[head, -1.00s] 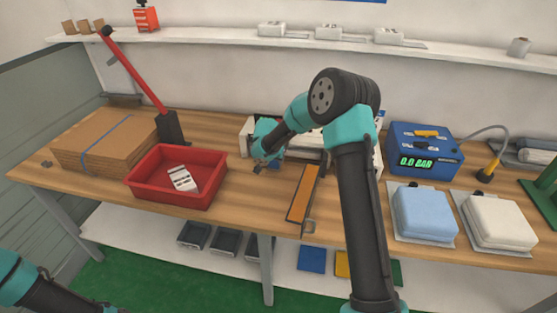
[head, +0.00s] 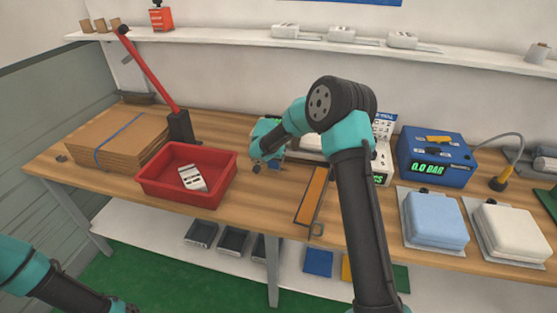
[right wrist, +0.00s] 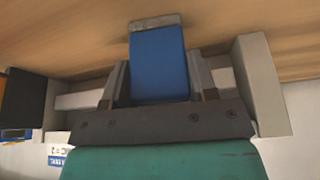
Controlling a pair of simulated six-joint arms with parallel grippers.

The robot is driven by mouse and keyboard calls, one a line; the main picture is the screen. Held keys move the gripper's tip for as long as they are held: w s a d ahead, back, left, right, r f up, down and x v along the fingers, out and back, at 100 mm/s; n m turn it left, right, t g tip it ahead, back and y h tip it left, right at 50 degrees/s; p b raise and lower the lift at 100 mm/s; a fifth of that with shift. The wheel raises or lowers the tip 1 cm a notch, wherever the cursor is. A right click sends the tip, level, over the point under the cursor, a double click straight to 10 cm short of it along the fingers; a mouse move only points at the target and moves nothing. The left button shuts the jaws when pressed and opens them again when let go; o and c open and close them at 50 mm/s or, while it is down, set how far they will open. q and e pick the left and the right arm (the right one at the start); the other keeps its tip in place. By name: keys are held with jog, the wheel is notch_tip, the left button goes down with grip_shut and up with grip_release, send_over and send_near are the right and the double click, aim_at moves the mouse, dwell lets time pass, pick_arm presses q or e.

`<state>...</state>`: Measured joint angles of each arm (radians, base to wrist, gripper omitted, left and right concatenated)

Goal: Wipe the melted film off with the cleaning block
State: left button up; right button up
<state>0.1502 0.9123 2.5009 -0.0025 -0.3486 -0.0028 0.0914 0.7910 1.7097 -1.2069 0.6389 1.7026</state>
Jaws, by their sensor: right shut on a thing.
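My right gripper (right wrist: 160,92) is shut on the blue cleaning block (right wrist: 158,62), which sits between its two fingers and has a grey strip at its far end. In the head view this gripper (head: 262,165) is low at the left end of the white machine (head: 308,150), close to the tabletop. My right arm hides much of the machine. I cannot make out the melted film, or whether the block touches anything.
A red tray (head: 143,188) with a white item inside stands left of the gripper. An orange strip (head: 313,193) lies in front of the machine. A blue pressure box (head: 436,157) and two padded blocks, light blue (head: 435,218) and white (head: 510,230), are at right. Cardboard (head: 120,138) lies at left.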

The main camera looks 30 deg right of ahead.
jog(key=shift+w+a+f, duration=0.1)
jog(key=shift+w+a, duration=0.15)
jog(key=shift+a, duration=0.1)
jog(key=shift+w+a, duration=1.3)
jog(key=shift+a, duration=0.2)
jog(key=shift+f, duration=0.1)
jog(key=shift+s+d, duration=0.35)
jog(key=shift+d, duration=0.05)
jog(key=shift+s+d, duration=1.05)
jog(key=shift+d, duration=0.1)
jog(key=shift+s+d+r, duration=0.15)
jog(key=shift+s+d, duration=0.5)
jog(key=shift+d, duration=0.1)
jog(key=shift+s+d+r, duration=0.1)
jog(key=shift+s+d, duration=0.5)
jog(key=shift+d, duration=0.15)
